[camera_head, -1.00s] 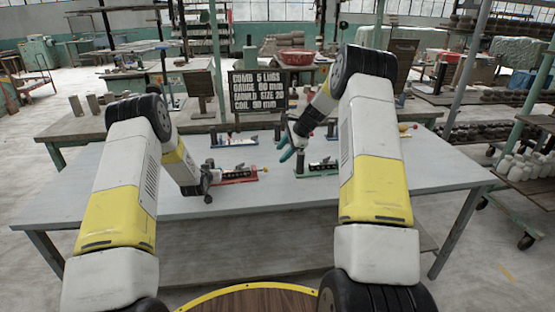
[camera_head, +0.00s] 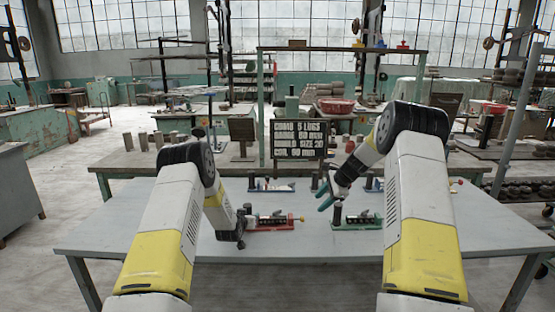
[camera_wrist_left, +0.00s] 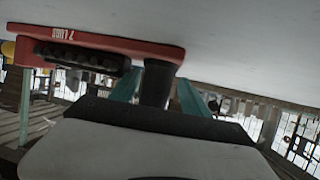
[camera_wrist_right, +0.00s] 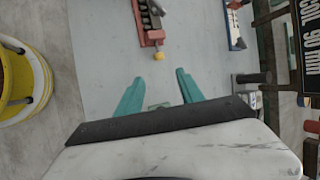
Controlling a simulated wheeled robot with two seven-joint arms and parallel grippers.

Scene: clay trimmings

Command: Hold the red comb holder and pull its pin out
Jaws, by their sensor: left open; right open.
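The red comb holder (camera_head: 272,224) lies on the grey table, with a black upright post at its left end and a yellow-knobbed pin (camera_head: 301,219) at its right end. My left gripper (camera_head: 242,228) is at the post end. In the left wrist view its open teal fingers stand either side of the dark post (camera_wrist_left: 157,82), beside the red base (camera_wrist_left: 100,42); contact cannot be told. My right gripper (camera_head: 326,194) is open and empty, above the table right of the red holder. The right wrist view shows the yellow knob (camera_wrist_right: 159,55) ahead of its fingers (camera_wrist_right: 158,90).
A green holder (camera_head: 357,224) stands close to the right gripper on its right. A blue holder (camera_head: 271,187) lies behind the red one. A black sign (camera_head: 299,139) stands behind them. The table's front strip is clear.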

